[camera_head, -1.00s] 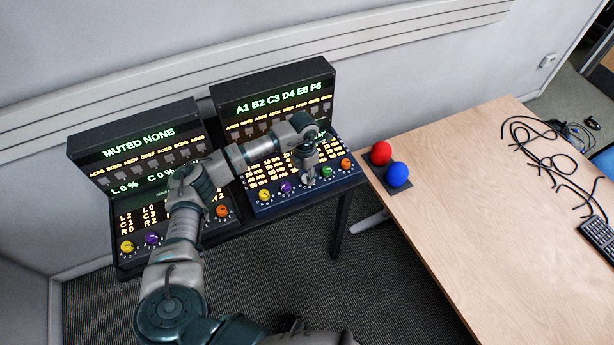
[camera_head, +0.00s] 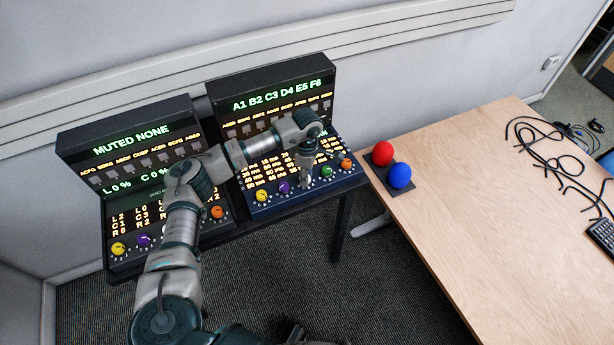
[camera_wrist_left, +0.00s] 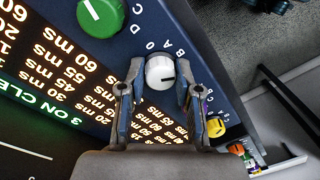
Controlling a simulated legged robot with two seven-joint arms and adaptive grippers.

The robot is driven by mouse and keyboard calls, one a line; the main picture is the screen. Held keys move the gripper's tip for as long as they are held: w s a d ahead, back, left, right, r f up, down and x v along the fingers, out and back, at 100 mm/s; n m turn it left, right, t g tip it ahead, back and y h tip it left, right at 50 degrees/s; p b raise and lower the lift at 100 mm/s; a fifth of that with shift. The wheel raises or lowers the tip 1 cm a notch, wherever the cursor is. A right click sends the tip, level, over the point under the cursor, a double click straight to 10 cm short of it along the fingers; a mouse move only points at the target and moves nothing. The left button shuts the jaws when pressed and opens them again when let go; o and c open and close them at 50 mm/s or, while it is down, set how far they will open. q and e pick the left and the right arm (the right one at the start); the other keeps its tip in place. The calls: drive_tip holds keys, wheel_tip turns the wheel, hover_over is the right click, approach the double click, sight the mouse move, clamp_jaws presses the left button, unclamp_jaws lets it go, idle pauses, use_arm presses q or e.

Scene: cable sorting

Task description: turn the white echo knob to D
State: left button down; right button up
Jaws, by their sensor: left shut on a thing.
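The white knob (camera_wrist_left: 160,72) sits on the dark blue panel (camera_wrist_left: 215,62), between the two fingers of my left gripper (camera_wrist_left: 159,76) in the left wrist view. The fingers are shut on it from both sides. In the head view my left gripper (camera_head: 304,181) reaches down onto the right console (camera_head: 340,181) and hides most of the knob. My right gripper is out of view.
The left console (camera_head: 127,236) stands beside. Red (camera_head: 383,153) and blue (camera_head: 400,176) balls are on the desk (camera_head: 470,220).

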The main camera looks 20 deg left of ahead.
use_arm(q)
drive_tip(key=m+b, duration=0.1)
drive_tip(key=m, duration=0.3)
drive_tip(key=shift+w+a+m, duration=0.1)
drive_tip(key=shift+m, duration=0.2)
drive_tip(key=shift+r+m+b, duration=0.2)
drive_tip(key=shift+m+b, duration=0.6)
drive_tip(key=shift+m, duration=1.2)
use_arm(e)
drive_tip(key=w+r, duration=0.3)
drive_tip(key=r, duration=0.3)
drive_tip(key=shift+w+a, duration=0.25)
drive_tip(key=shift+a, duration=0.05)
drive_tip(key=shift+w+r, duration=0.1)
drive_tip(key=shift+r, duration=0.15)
use_arm(q)
drive_tip(key=c, duration=0.9)
unclamp_jaws()
drive_tip(key=shift+o, duration=0.5)
drive_tip(key=shift+f, duration=0.15)
wheel_tip(320, 180, up, 12)
drive_tip(key=shift+w, duration=0.35)
drive_tip(key=shift+f, duration=0.1)
